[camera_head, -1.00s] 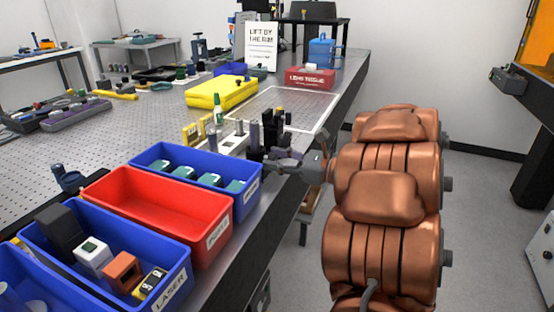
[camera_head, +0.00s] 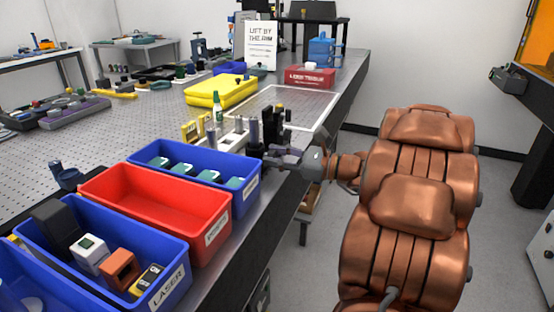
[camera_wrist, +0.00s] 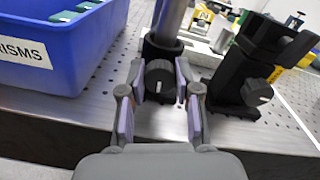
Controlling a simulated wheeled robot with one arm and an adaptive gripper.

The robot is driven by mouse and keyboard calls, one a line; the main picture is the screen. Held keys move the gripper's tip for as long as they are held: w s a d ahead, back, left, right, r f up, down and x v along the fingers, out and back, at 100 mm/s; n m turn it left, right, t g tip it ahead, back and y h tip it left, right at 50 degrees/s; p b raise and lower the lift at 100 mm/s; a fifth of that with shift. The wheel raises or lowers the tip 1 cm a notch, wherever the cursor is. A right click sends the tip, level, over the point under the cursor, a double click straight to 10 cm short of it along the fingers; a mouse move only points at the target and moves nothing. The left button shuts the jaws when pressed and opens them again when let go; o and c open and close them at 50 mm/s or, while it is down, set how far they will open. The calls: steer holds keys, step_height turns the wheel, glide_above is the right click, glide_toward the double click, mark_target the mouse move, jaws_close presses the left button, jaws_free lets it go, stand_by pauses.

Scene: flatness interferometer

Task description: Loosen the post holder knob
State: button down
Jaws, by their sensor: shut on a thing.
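A black post holder (camera_wrist: 158,50) stands on the optical table with a silver post (camera_wrist: 172,17) upright in it. Its round dark knob (camera_wrist: 160,76), with a white mark, faces my wrist camera. My gripper (camera_wrist: 160,84) is shut on this knob, one padded finger at each side. In the head view my gripper (camera_head: 272,156) is at the table's near right edge, beside the blue bin, and the knob is hidden there.
A blue bin (camera_wrist: 45,50) labelled PRISMS stands close at left. A second black holder (camera_wrist: 240,80) with its own knob (camera_wrist: 256,92) stands close at right. A red bin (camera_head: 155,205) and more blue bins line the table edge. The perforated tabletop is bare in places.

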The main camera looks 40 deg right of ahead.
steer(key=shift+a+f+n+b, duration=0.1)
steer(key=shift+f+n+b, duration=0.05)
steer(key=shift+n+b, duration=1.8)
steer(key=n+b, duration=0.4)
steer(key=shift+f, duration=0.15)
steer(key=n+b, duration=0.4)
steer(key=shift+b, duration=0.35)
steer(key=n+b, duration=0.3)
steer(key=shift+n+h, duration=0.25)
steer(key=shift+h, duration=0.15)
steer(key=c, duration=0.8)
jaws_free()
steer(key=shift+r, duration=0.2)
